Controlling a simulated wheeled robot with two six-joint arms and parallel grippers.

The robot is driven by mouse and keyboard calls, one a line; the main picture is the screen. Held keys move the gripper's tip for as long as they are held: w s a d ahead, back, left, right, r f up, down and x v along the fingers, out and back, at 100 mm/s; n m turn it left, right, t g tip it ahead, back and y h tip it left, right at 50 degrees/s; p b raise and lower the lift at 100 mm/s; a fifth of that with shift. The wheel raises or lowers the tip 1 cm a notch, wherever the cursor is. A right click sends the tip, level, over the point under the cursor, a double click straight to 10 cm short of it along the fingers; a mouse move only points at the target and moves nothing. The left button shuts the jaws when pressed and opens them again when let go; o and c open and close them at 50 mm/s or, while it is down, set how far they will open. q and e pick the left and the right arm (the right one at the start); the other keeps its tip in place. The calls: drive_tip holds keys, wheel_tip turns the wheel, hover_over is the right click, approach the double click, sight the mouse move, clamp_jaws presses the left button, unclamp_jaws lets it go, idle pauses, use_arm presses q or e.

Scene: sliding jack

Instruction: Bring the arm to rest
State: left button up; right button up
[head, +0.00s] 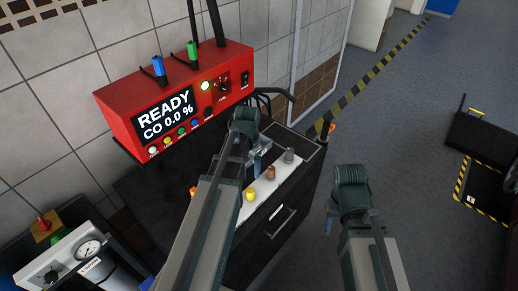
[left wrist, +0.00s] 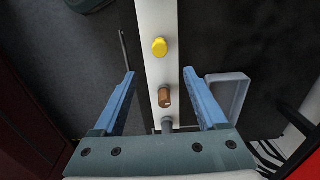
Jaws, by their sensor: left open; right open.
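My left gripper (head: 256,160) reaches in over the black cabinet in the head view. In the left wrist view its two blue fingers (left wrist: 160,98) are spread wide apart with nothing between them that they touch. Below the fingers is a white strip with a yellow knob (left wrist: 159,47), a brown knob (left wrist: 164,97) and a grey knob (left wrist: 167,124). My right gripper (head: 330,222) hangs over the floor to the right of the cabinet, with its fingers mostly hidden behind the wrist. It holds nothing that I can see.
A red analyser (head: 180,98) reading "READY CO 0.0 %" stands behind the black cabinet (head: 285,225), against the tiled wall. A gauge unit (head: 75,258) is at the lower left. Black-and-yellow tape (head: 375,78) marks the floor. The grey floor right of the cabinet is mostly open.

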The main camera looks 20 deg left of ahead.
use_arm(q)
drive_tip(key=shift+d, duration=0.1)
drive_tip(key=s+d, duration=0.6)
drive_tip(key=d, duration=0.4)
drive_tip(key=s+d+f+y+b, duration=0.1)
drive_tip(key=s+d, duration=0.5)
drive_tip(key=d, duration=0.4)
drive_tip(key=shift+f+b, duration=0.25)
drive_tip(key=shift+b, duration=0.05)
